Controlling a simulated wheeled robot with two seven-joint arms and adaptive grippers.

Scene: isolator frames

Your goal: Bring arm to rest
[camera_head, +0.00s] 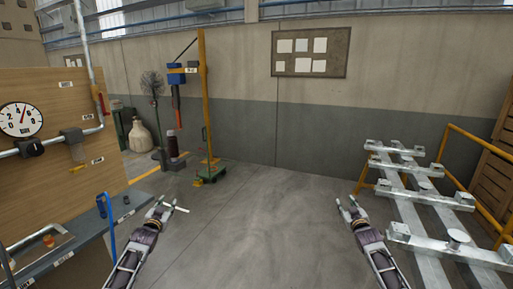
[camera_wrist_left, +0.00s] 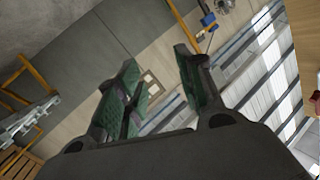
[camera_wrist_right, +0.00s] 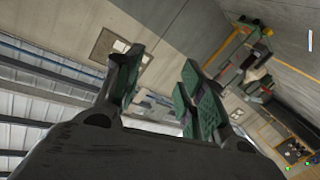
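My left gripper (camera_head: 170,206) is in the lower left of the head view, over the floor beside the grey bench. In the left wrist view its two green-padded fingers (camera_wrist_left: 158,82) stand apart with nothing between them. My right gripper (camera_head: 346,204) is in the lower right of the head view, in front of the metal frame. In the right wrist view its fingers (camera_wrist_right: 160,85) also stand apart and are empty. Both arms reach forward, and neither gripper touches anything.
A grey bench (camera_head: 90,232) with a blue upright handle (camera_head: 108,222) stands left of my left arm. A wooden panel with a gauge (camera_head: 20,119) rises behind it. A galvanized frame (camera_head: 420,200) with yellow rails (camera_head: 450,180) stands right. Open floor (camera_head: 260,215) lies between my arms.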

